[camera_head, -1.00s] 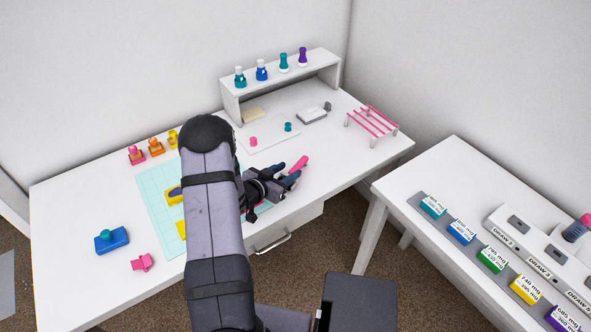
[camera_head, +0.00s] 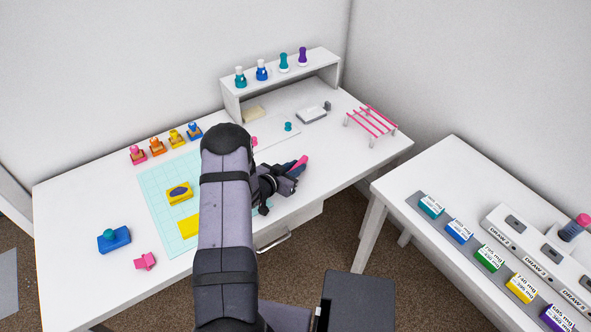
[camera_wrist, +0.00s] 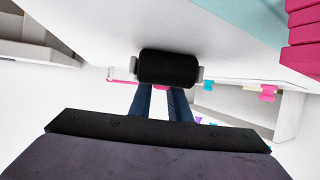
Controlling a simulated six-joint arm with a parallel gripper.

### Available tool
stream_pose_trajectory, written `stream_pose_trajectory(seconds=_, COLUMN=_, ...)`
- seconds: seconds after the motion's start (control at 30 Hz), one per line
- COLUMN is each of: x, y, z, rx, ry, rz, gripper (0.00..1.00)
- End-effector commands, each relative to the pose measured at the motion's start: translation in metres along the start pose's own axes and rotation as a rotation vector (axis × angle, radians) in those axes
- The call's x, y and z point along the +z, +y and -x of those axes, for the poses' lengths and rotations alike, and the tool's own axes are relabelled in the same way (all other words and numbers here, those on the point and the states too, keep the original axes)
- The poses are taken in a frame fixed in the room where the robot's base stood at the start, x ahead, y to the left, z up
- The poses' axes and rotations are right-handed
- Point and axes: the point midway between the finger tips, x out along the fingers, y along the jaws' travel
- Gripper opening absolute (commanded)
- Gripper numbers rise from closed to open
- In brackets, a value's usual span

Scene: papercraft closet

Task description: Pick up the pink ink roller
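The pink ink roller (camera_head: 301,161) lies at the right side of the white desk, right at my fingertips. In the wrist view its black roller drum (camera_wrist: 170,67), with grey end brackets, is just beyond the fingertips. A bit of pink shows between the fingers there. My gripper (camera_head: 296,167) is low at the desk, with its two dark blue fingers around or beside the pink part. In the wrist view the fingers (camera_wrist: 160,92) have a narrow gap between them. I cannot tell whether they press on the roller. My arm hides part of the desk.
A pink-barred rack (camera_head: 371,120) stands to the right, behind my gripper. A white shelf (camera_head: 282,72) with several bottles is at the back. A teal cutting mat (camera_head: 158,210) with yellow pieces lies left of my arm. Several stamps line the back left.

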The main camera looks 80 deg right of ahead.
Motion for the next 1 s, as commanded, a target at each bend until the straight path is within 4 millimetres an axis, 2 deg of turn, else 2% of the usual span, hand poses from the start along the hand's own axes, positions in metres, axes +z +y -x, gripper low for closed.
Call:
stream_pose_trajectory(seconds=0.37, x=-0.001, y=0.000, z=0.000, rx=0.000, ry=0.001, rz=0.000, gripper=0.00)
stream_pose_trajectory(seconds=0.57, x=-0.009, y=-0.001, z=0.003, rx=-0.001, ry=0.003, rz=-0.002, gripper=0.00)
stream_pose_trajectory(seconds=0.77, x=-0.025, y=-0.001, z=0.010, rx=-0.001, ry=0.003, rz=-0.003, gripper=0.00)
stream_pose_trajectory(seconds=1.0, x=-0.059, y=-0.001, z=0.024, rx=-0.001, ry=0.004, rz=-0.004, gripper=0.00)
